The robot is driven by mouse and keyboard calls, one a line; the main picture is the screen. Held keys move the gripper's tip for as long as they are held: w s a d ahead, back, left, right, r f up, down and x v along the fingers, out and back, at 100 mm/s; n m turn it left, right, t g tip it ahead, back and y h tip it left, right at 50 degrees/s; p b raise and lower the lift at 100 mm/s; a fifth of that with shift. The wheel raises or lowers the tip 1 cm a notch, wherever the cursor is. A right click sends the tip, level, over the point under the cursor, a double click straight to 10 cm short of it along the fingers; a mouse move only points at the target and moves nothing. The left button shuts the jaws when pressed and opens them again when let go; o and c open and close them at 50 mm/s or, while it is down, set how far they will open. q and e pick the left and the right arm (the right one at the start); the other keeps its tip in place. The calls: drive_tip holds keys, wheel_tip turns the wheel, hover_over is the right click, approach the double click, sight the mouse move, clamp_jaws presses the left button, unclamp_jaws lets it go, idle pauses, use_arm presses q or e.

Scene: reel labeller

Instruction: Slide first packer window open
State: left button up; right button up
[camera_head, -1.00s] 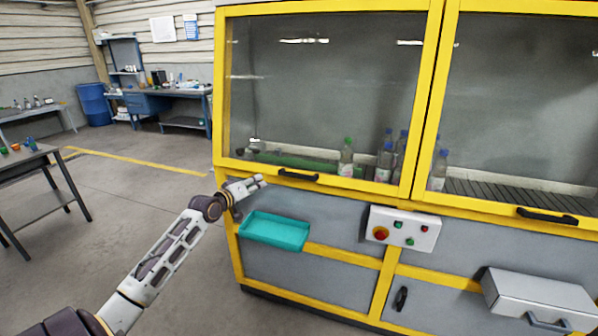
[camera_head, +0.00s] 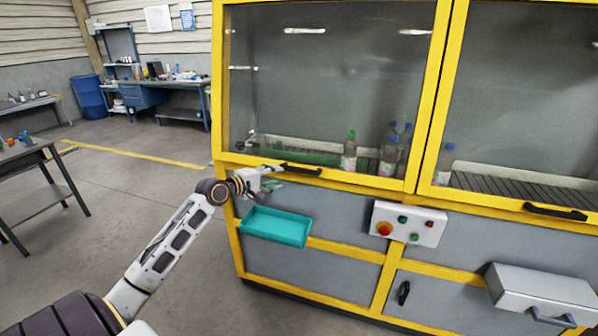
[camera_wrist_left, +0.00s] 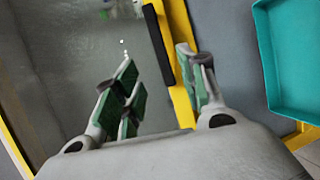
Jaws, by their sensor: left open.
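The first packer window (camera_head: 320,80) is a clear pane in a yellow frame, on the left of the machine. Its black handle (camera_head: 301,169) sits on the lower yellow rail. My left gripper (camera_head: 274,177) is open at the left end of that handle. In the left wrist view, the black handle (camera_wrist_left: 158,44) lies ahead, in line with the gap between the spread green-padded fingers (camera_wrist_left: 160,85). I cannot tell whether a finger touches it. The window's lower edge is down at the rail. My right gripper does not show.
A teal tray (camera_head: 276,227) juts out just below my left gripper. A button box (camera_head: 408,223) is to its right. Bottles (camera_head: 349,152) stand behind the pane. A second window (camera_head: 520,110) with its own handle (camera_head: 555,212) is at right.

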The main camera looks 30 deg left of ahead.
sight(298, 171)
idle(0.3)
use_arm(q)
drive_tip(key=shift+w, duration=0.15)
drive_tip(key=shift+p+x, duration=0.35)
drive_tip(key=shift+x, duration=6.4)
drive_tip(key=shift+f, duration=0.1)
clamp_jaws()
